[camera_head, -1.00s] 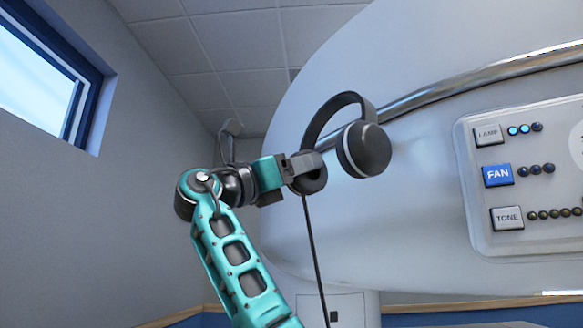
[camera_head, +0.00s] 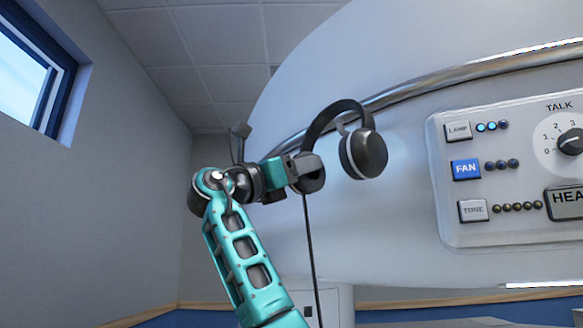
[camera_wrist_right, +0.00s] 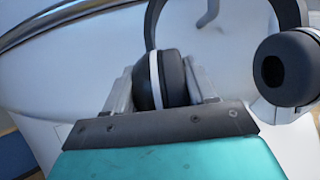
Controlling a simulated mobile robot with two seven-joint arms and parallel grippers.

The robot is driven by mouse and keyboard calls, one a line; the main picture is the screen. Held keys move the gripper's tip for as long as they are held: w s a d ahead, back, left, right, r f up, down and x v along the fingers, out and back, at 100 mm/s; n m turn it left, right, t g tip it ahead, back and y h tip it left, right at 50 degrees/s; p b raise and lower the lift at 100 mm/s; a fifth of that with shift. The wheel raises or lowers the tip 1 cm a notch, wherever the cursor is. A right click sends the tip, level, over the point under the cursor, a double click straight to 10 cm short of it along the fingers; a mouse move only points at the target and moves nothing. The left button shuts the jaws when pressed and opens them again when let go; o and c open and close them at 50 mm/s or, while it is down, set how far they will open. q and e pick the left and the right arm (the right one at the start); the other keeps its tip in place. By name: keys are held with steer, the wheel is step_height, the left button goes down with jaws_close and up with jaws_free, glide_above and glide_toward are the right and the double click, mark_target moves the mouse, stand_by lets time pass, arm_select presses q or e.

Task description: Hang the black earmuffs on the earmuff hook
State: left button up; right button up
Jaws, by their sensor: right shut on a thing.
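The black earmuffs (camera_head: 366,152) are in the air in front of the big white machine, band uppermost. In the head view my right gripper (camera_head: 304,170) is shut on their left cup; the other cup hangs free to the right. The right wrist view also shows the gripped cup (camera_wrist_right: 168,80) between the fingers of my right gripper (camera_wrist_right: 160,85). A small pale hook (camera_head: 341,127) shows inside the band's arch, and in the right wrist view (camera_wrist_right: 207,14) at the top. I cannot tell whether the band touches it. My left gripper is out of view.
A metal rail (camera_head: 440,82) curves along the white machine (camera_head: 400,235) behind the earmuffs. A control panel (camera_head: 520,215) with buttons and a dial is to the right. A thin dark cord (camera_head: 310,250) hangs below the gripped cup. A window (camera_head: 28,75) is at upper left.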

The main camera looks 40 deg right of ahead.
mark_target(301, 193)
steer(key=shift+d+f, duration=0.1)
steer(key=shift+d, duration=0.95)
steer(key=shift+d+f+b, duration=0.35)
steer(key=shift+f+b, duration=0.45)
steer(key=shift+d+f+b, duration=0.2)
steer(key=shift+f+b, duration=0.35)
steer(key=shift+f, duration=0.2)
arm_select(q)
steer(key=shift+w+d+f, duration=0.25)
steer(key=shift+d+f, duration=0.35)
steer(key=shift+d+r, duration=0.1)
arm_select(e)
steer(key=shift+f, duration=0.1)
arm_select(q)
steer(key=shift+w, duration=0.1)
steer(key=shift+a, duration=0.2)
arm_select(e)
steer(key=o, duration=1.4)
steer(key=shift+o, duration=0.2)
